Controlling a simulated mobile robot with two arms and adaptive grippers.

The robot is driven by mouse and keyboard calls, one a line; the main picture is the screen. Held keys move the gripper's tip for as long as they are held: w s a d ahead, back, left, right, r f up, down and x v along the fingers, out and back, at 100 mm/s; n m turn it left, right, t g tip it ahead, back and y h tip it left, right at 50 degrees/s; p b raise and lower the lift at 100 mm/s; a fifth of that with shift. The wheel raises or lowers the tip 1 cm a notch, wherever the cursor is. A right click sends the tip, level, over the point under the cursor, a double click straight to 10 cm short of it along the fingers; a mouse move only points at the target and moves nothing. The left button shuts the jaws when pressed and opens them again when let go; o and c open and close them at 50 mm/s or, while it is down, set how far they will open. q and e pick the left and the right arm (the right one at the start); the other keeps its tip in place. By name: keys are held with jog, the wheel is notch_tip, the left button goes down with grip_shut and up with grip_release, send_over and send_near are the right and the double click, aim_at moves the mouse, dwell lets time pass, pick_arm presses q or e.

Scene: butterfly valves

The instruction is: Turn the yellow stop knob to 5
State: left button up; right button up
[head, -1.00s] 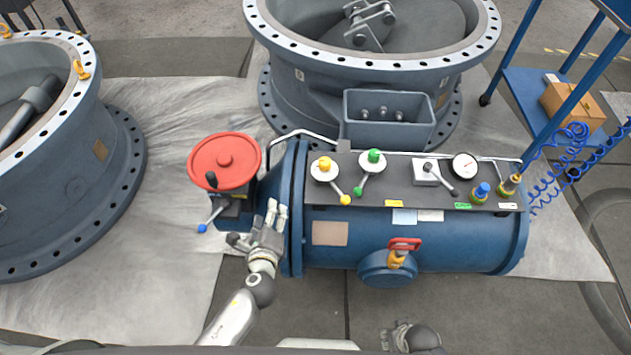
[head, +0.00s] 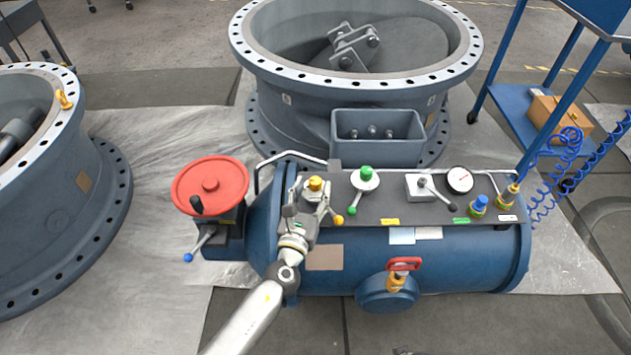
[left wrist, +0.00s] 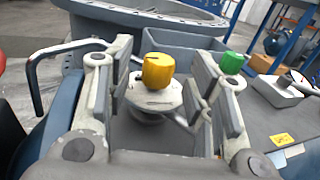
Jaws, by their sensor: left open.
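The yellow stop knob (head: 315,184) stands on a pale round dial on the grey panel of the blue cylinder. In the left wrist view the yellow knob (left wrist: 158,72) shows between my left gripper's two spread fingers, apart from both, with the pale dial (left wrist: 152,97) under it. My left gripper (head: 307,198) is open and empty at the left end of the panel, right by the knob. It covers part of the dial, so the dial's marks cannot be read. A lever with a yellow ball tip (head: 338,219) sticks out to the right. My right gripper does not show clearly.
A green knob (head: 366,174) with its own lever is just right of the yellow one. A grey lever, a gauge (head: 460,180) and hose fittings stand further right. A bent rail (head: 285,156) runs left of the knob. A red handwheel (head: 210,185) is at the left.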

aim_at(314, 186)
pick_arm(q)
jog(key=shift+x, duration=1.95)
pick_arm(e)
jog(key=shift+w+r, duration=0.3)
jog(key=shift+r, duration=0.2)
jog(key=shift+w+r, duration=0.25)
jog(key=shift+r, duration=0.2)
pick_arm(q)
jog(key=shift+c, duration=0.5)
jog(key=shift+b, duration=0.3)
jog(key=c, duration=1)
